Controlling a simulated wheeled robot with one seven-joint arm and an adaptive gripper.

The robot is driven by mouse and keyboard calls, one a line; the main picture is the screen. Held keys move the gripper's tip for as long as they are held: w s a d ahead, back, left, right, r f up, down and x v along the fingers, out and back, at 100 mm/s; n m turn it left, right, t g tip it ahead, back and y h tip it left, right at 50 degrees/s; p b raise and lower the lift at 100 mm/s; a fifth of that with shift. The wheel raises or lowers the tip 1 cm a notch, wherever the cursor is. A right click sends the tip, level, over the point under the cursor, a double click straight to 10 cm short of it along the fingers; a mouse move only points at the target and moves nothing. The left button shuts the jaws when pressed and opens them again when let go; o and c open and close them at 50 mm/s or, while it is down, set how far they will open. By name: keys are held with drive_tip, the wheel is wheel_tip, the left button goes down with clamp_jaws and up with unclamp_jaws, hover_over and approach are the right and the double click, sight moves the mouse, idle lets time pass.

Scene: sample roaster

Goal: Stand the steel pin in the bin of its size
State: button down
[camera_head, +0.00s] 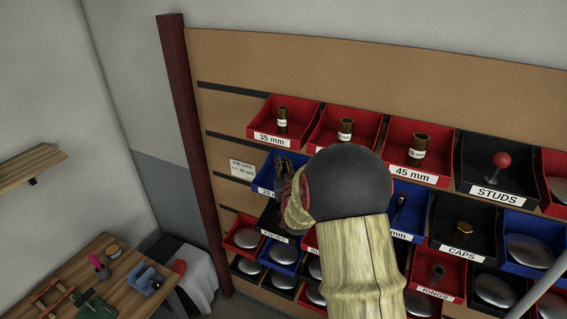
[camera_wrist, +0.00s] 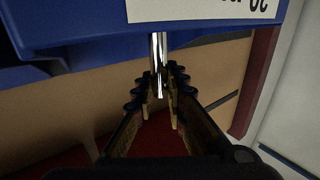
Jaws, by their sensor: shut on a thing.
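My gripper (camera_wrist: 159,88) is shut on a bright steel pin (camera_wrist: 158,50), which sticks out beyond the fingertips. In the wrist view the pin's far end meets the edge of a blue bin (camera_wrist: 90,35); I cannot tell whether they touch. That bin's white label is upside down and cut off, with a 20 partly readable. In the head view my gripper (camera_head: 285,183) is in front of the left blue bin (camera_head: 263,172), whose label starts with 20. The pin cannot be made out there. Another blue bin (camera_head: 414,212) holds a dark pin; its label reads only mm.
Red bins above hold brown cylinders: 35 mm (camera_head: 291,109), a middle one (camera_head: 330,122) with its label hidden, and 45 mm (camera_head: 436,165). Black STUDS (camera_head: 520,190) and CAPS (camera_head: 440,227) bins stand right. A small card (camera_head: 243,168) is too small to read. A dark red post (camera_head: 190,130) bounds the rack.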

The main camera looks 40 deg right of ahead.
drive_tip(key=shift+w+d+f, duration=0.15)
drive_tip(key=shift+d+f, duration=0.05)
drive_tip(key=shift+f, duration=0.05)
drive_tip(key=shift+f, duration=0.15)
drive_tip(key=c, duration=1.8)
unclamp_jaws()
